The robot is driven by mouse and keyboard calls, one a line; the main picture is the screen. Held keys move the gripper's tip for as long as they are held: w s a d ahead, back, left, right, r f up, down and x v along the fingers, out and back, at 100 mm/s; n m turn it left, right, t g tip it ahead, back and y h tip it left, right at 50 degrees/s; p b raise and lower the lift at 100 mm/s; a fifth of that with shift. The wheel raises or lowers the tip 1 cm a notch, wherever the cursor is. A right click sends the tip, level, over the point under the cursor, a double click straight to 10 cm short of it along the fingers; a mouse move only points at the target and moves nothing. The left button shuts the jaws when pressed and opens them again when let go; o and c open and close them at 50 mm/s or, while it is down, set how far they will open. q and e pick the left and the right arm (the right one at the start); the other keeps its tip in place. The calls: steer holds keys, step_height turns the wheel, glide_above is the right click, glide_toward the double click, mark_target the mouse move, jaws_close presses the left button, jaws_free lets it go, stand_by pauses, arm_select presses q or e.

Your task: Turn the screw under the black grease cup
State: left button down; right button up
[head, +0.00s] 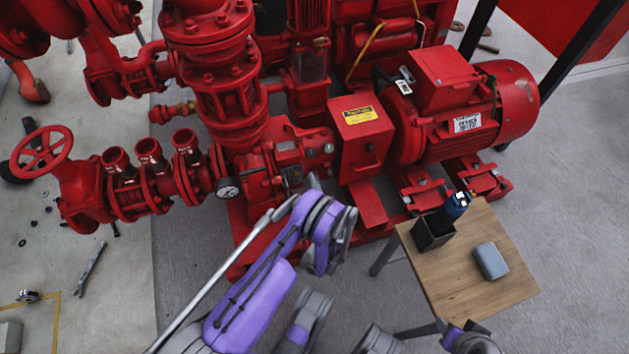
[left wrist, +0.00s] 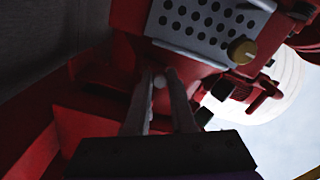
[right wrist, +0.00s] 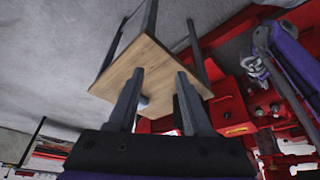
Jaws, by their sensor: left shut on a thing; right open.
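My left gripper (head: 314,182) reaches the red pump's bearing housing (head: 285,165) from the front. In the left wrist view, the left gripper (left wrist: 159,75) has its fingers close together on a small pale piece, likely the screw (left wrist: 160,82), against a red casting. Most of the screw is hidden by the fingers. I cannot clearly pick out the black grease cup; small dark fittings (left wrist: 204,115) show right of the fingers.
A perforated grey plate (left wrist: 205,25) and a brass knob (left wrist: 241,51) lie near the left fingers. The wooden table (head: 455,280) carries a black holder (head: 433,233) and a grey-blue box (head: 491,261). The red motor (head: 460,115) stands behind. A pressure gauge (head: 228,188) sits left of the gripper.

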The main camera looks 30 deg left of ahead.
arm_select(q)
steer(key=shift+w+a, duration=0.1)
steer(key=c, duration=0.8)
jaws_free()
steer(key=shift+o, duration=0.2)
